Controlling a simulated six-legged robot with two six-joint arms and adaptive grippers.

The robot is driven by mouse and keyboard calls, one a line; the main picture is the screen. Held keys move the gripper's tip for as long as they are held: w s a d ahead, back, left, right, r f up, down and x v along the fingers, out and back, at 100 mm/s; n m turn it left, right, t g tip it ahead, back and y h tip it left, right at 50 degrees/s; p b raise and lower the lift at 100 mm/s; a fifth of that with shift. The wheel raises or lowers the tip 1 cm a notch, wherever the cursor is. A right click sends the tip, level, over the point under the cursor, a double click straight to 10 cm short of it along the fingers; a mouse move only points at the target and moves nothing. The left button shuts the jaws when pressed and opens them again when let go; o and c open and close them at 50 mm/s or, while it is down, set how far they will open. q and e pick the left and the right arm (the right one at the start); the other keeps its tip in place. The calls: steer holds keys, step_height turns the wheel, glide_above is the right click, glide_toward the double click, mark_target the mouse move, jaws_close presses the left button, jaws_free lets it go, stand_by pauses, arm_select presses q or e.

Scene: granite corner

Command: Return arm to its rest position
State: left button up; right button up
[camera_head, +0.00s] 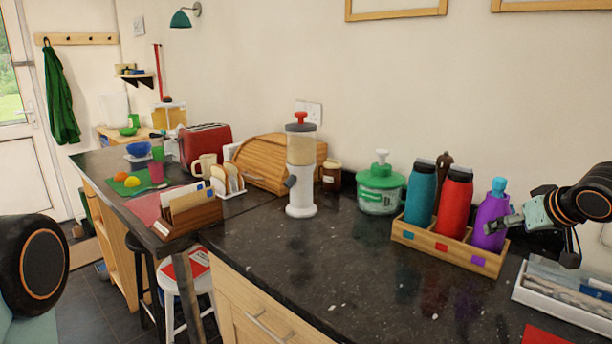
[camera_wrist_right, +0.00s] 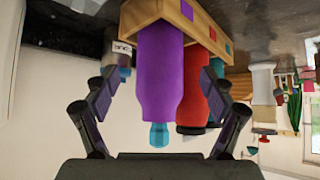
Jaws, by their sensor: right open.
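My right gripper (camera_head: 503,221) is at the purple bottle (camera_head: 489,235) at the right of the counter. In the right wrist view, which is upside down, my right gripper (camera_wrist_right: 165,72) is open, with one finger on each side of the purple bottle (camera_wrist_right: 158,80). Whether the fingers touch it cannot be told. The bottle stands upright in a wooden rack (camera_head: 445,252) beside a red bottle (camera_head: 453,205) and a teal bottle (camera_head: 421,195). My left gripper is not in view; only a dark round part of my left arm shows at the left edge.
A white tray (camera_head: 560,312) with flat items lies right of the rack. A green-lidded container (camera_head: 380,195) and a tall dispenser (camera_head: 300,170) stand to the left. The dark counter (camera_head: 350,275) in front of the rack is clear. The wall is behind.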

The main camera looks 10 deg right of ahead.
steer(key=shift+x, duration=2.15)
steer(key=shift+p+x, duration=0.8)
steer(key=shift+x, duration=0.9)
steer(key=shift+w+f, duration=0.15)
step_height(320, 180, up, 2)
steer(key=shift+w+r+p, duration=0.1)
steer(key=shift+r+p, duration=0.05)
steer(key=shift+p, duration=0.2)
steer(key=shift+r, duration=0.6)
steer(key=shift+f, duration=0.15)
